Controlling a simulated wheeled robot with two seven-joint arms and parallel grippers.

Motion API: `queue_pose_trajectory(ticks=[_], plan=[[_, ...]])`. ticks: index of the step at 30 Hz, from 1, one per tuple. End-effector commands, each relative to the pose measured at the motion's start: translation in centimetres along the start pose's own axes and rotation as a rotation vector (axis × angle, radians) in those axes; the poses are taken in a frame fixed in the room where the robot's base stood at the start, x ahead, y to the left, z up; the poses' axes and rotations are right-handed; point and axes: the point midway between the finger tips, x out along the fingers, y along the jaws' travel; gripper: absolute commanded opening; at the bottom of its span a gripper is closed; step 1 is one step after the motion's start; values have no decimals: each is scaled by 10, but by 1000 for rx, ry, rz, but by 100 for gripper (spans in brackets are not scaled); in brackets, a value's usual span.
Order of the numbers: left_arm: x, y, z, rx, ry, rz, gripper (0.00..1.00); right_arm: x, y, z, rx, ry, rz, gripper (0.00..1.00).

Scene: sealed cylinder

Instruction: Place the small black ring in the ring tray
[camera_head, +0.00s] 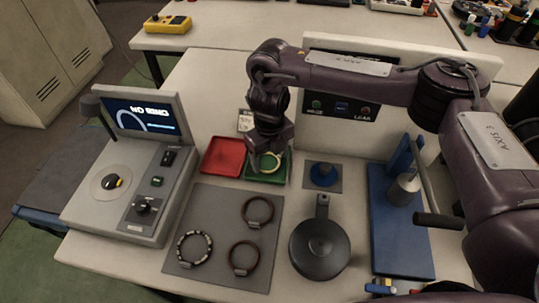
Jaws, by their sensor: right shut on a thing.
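My right gripper (267,155) reaches down over the green tray (253,177) and is shut on a pale cream ring (270,165) at its fingertips. I cannot tell whether this ring touches the tray floor. A dark ring (249,221) lies at the upper right of the grey mat (205,205), and another dark ring (235,267) lies below it. A black-and-white banded ring (181,255) lies to their left. Which one is the small black ring is not clear. My left gripper is not in view.
A red tray (222,156) adjoins the green one. A device with a screen reading "NO RING" (148,117) stands left. A round black pan-like object (320,250), a blue piece on a grey pad (323,175) and a blue lever press (400,235) stand right. A panel (385,125) rises behind.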

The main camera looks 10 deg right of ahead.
Motion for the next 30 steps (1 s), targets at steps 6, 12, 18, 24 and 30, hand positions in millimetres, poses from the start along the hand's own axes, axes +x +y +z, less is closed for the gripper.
queue_pose_trajectory(ticks=[6, 12, 18, 24, 30], plan=[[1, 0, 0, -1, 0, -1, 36, 2, 0, 0, 0, 1, 0, 75], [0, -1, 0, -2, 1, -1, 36, 0, 0, 0, 0, 0, 0, 75], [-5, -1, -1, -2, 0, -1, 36, -24, 0, 1, -2, -5, -2, 75], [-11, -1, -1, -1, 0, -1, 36, -68, -1, 1, -1, -6, -4, 75], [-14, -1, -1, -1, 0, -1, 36, -104, -1, 1, -1, -3, -3, 75]])
